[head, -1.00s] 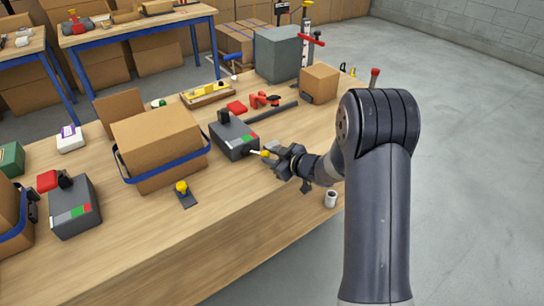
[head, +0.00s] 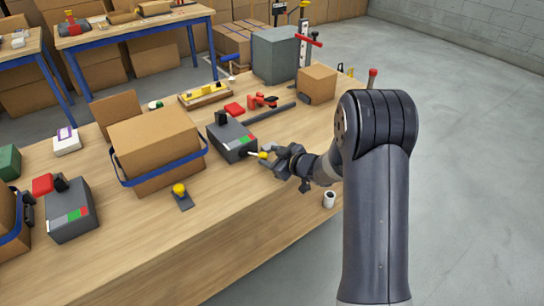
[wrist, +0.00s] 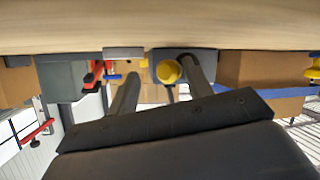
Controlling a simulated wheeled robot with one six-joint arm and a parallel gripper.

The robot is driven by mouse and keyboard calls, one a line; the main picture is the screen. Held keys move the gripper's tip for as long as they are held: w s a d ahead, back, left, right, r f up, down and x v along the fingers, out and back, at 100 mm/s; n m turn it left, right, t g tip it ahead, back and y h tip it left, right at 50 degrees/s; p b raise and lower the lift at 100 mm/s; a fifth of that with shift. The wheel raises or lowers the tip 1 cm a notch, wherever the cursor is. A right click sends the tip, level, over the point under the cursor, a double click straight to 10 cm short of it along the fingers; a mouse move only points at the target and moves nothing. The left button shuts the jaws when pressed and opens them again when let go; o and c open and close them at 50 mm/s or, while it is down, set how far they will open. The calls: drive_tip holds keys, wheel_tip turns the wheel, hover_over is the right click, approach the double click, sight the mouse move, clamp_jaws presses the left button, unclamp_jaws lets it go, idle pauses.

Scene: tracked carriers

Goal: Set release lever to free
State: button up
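A grey box (head: 230,138) with a coloured strip stands on the wooden bench in the head view. Its lever sticks out on the right and ends in a yellow knob (head: 263,155). My gripper (head: 270,157) is at the knob. In the wrist view, which looks upside down, my gripper (wrist: 160,85) has its two dark fingers spread apart. The yellow knob (wrist: 167,71) appears between them, close to the right finger. I cannot tell whether that finger touches it. The lever's setting on the strip is too small to read.
A strapped cardboard carton (head: 157,145) stands left of the grey box. A small yellow-knobbed fitting (head: 180,190) and a second grey box (head: 70,212) are farther left. Red clamps (head: 262,101) and a dark bar (head: 268,113) lie behind. A white cup (head: 329,200) is near the front edge.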

drive_tip(key=v, duration=1)
drive_tip(key=shift+s+d+r, duration=0.2)
drive_tip(key=shift+s, duration=0.1)
drive_tip(key=shift+w, duration=0.1)
drive_tip(key=x, duration=1.1)
drive_tip(key=shift+s, duration=0.25)
